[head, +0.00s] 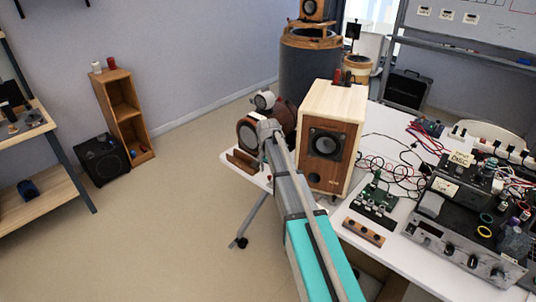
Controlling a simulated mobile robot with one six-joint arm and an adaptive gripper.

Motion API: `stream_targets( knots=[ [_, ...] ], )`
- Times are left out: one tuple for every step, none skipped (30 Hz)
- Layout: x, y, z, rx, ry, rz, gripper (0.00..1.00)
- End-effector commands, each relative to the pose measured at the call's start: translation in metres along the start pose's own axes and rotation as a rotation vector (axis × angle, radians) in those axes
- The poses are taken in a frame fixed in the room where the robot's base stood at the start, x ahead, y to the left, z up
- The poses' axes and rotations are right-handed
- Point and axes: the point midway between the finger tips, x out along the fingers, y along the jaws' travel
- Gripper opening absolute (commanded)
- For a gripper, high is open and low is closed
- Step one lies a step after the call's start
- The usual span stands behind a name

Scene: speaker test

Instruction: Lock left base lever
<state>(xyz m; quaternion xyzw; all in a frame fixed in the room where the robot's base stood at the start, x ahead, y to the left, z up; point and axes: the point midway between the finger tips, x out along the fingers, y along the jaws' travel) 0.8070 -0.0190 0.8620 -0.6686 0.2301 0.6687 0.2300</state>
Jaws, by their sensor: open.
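My arm reaches up from the bottom edge to the left side of a wooden speaker cabinet (346,112) on the white table. Its far end is in front of a small wood-faced speaker (248,136) and a rounded reddish-brown object (284,114). I cannot make out my gripper's fingers there. No left base lever can be told apart; the area by the cabinet's lower left is partly covered by my arm. A dark caster wheel (241,242) shows at the foot of a slanted grey leg below the table's left end.
The white table (389,124) holds a green circuit board (378,196), loose cables and a silver amplifier (455,242) at right. A large dark drum (308,68) stands behind the cabinet. The floor at left is clear up to a wooden shelf (124,112) and black box (103,158).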

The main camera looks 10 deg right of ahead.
Motion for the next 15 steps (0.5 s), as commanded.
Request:
stream_targets(
  knots=[
    [-0.009, 0.0, 0.0, 0.0, 0.0, 0.0, 0.6],
    [-0.012, 0.0, 0.0, 0.0, 0.0, 0.0, 0.6],
    [-0.015, 0.0, 0.0, 0.0, 0.0, 0.0, 0.6],
    [-0.018, 0.0, 0.0, 0.0, 0.0, 0.0, 0.6],
    [-0.02, 0.0, 0.0, 0.0, 0.0, 0.0, 0.6],
    [-0.024, 0.0, 0.0, 0.0, 0.0, 0.0, 0.6],
    [-0.026, 0.0, 0.0, 0.0, 0.0, 0.0, 0.6],
    [-0.029, 0.0, 0.0, 0.0, 0.0, 0.0, 0.6],
    [-0.032, 0.0, 0.0, 0.0, 0.0, 0.0, 0.6],
    [-0.034, 0.0, 0.0, 0.0, 0.0, 0.0, 0.6],
    [-0.037, 0.0, 0.0, 0.0, 0.0, 0.0, 0.6],
    [-0.04, 0.0, 0.0, 0.0, 0.0, 0.0, 0.6],
    [-0.042, 0.0, 0.0, 0.0, 0.0, 0.0, 0.6],
    [-0.043, 0.0, 0.0, 0.0, 0.0, 0.0, 0.6],
    [-0.046, 0.0, 0.0, 0.0, 0.0, 0.0, 0.6]
  ],
)
